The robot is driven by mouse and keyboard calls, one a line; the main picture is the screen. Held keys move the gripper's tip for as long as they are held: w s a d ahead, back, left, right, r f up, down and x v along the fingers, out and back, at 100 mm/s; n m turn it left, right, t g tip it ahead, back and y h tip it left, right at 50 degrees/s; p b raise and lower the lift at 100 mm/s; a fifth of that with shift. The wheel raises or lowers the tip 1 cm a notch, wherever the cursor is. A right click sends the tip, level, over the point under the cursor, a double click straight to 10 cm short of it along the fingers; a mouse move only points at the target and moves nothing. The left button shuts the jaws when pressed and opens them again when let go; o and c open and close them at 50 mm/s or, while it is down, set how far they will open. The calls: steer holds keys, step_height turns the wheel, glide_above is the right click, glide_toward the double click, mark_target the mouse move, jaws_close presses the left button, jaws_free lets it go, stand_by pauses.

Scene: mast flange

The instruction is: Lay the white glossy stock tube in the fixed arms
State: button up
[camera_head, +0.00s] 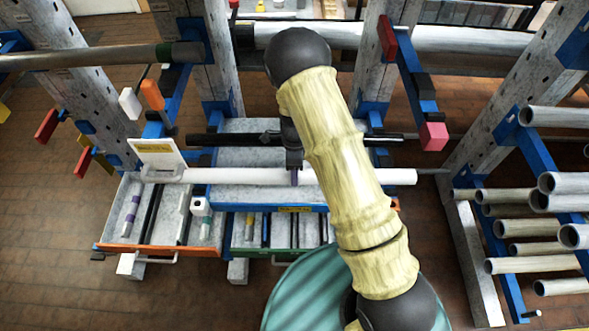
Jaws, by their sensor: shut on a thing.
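The white glossy tube (240,176) runs left to right across the middle of the view. My gripper (294,176) comes down on it from above and is shut on it near its middle; the fingertips are partly hidden by my arm. Whether the tube touches the grey bench (245,128) beneath cannot be told. Blue arms stick out from the grey perforated posts, a left one (178,98) and a right one (413,82), both above and behind the tube.
A black bar (225,139) lies behind the tube. A white holder with a yellow label (158,152) stands by its left end. Open drawers (160,249) hold small items below. Grey pipes (520,266) fill a rack at right. An orange block (152,94) and pink block (433,136) flank the bench.

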steer(key=shift+f, duration=0.65)
steer(key=shift+w, duration=0.1)
steer(key=o, duration=1.4)
steer(key=b+v, duration=0.3)
steer(key=v, duration=1.4)
steer(key=shift+w+d+r, duration=0.1)
steer(key=shift+r, duration=0.1)
steer(key=shift+d, duration=0.15)
